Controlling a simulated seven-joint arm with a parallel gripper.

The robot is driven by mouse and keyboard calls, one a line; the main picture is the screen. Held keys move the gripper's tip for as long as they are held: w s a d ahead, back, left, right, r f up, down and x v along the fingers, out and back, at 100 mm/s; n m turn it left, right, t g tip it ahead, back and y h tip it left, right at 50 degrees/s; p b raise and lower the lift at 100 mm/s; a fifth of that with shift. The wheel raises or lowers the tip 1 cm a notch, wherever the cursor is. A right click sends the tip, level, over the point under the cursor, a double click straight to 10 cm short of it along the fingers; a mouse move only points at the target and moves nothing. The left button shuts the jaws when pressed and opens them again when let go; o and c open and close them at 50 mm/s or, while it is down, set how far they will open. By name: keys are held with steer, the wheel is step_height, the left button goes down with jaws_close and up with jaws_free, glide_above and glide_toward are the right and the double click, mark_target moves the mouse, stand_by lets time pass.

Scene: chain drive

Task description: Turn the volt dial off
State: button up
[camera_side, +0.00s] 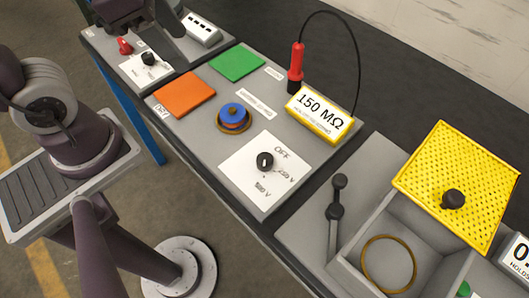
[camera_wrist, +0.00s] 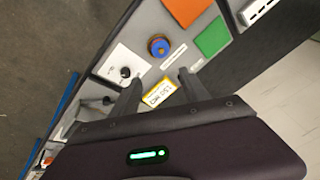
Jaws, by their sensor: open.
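The volt dial (camera_side: 265,161) is a small black knob on a white plate marked OFF, 250 V and 500 V, on the grey panel in the side view. A white mark shows on its top, but I cannot tell for sure which label it points to. The dial also shows in the wrist view (camera_wrist: 125,72), to the left of my left finger. My gripper (camera_wrist: 160,78) is open and empty, its fingers apart, with the meter display seen between and beyond them. In the side view, dark parts of my arm show at the top left, well away from the dial.
The yellow 150 MΩ display (camera_side: 319,112), red probe (camera_side: 296,68) with black cable, blue button (camera_side: 234,115), orange pad (camera_side: 184,94) and green pad (camera_side: 237,63) surround the dial. A lever (camera_side: 335,210), grey box (camera_side: 425,235) and raised yellow perforated cover (camera_side: 457,180) stand right.

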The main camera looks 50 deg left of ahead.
steer(key=w+d+f+m+g, duration=0.2)
steer(key=w+d+f+m, duration=0.15)
steer(key=m, duration=0.25)
steer(key=m+g, duration=0.2)
steer(key=m, duration=1)
glide_above(265, 157)
step_height(265, 157, down, 12)
steer(key=shift+s+f, duration=0.1)
step_height(265, 157, down, 6)
steer(key=shift+f, duration=0.2)
jaws_close()
